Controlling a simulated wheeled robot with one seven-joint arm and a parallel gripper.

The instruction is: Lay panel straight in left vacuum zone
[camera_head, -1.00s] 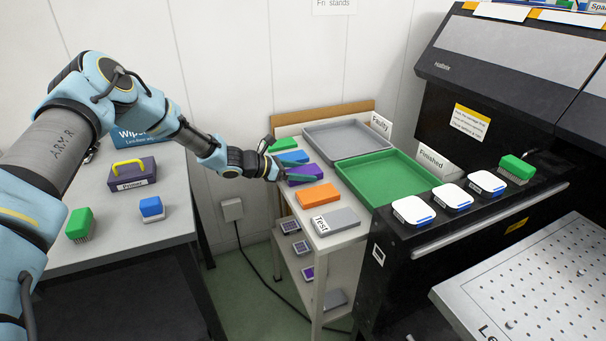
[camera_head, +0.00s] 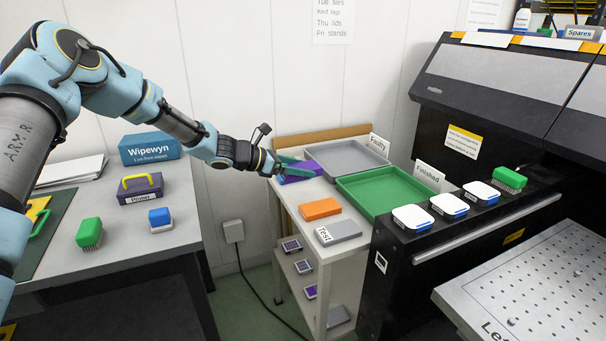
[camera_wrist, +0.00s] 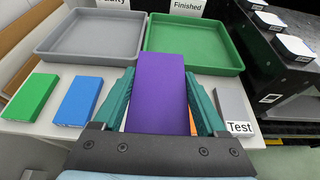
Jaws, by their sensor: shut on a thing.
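My gripper (camera_head: 288,168) is shut on a flat purple panel (camera_head: 302,173) at the left end of the white side table. In the wrist view the panel (camera_wrist: 160,90) stands out lengthwise between the teal fingers (camera_wrist: 160,108). Whether it touches the table top is unclear. The perforated metal bed (camera_head: 530,280) lies at the lower right, far from my gripper. Its label starts with "Le" and is cut off by the picture edge.
Green (camera_wrist: 30,97) and blue (camera_wrist: 78,100) panels lie left of the purple one. Orange (camera_head: 320,208) and grey "Test" (camera_head: 338,233) panels lie right. Grey (camera_head: 350,155) and green (camera_head: 388,192) trays sit behind.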

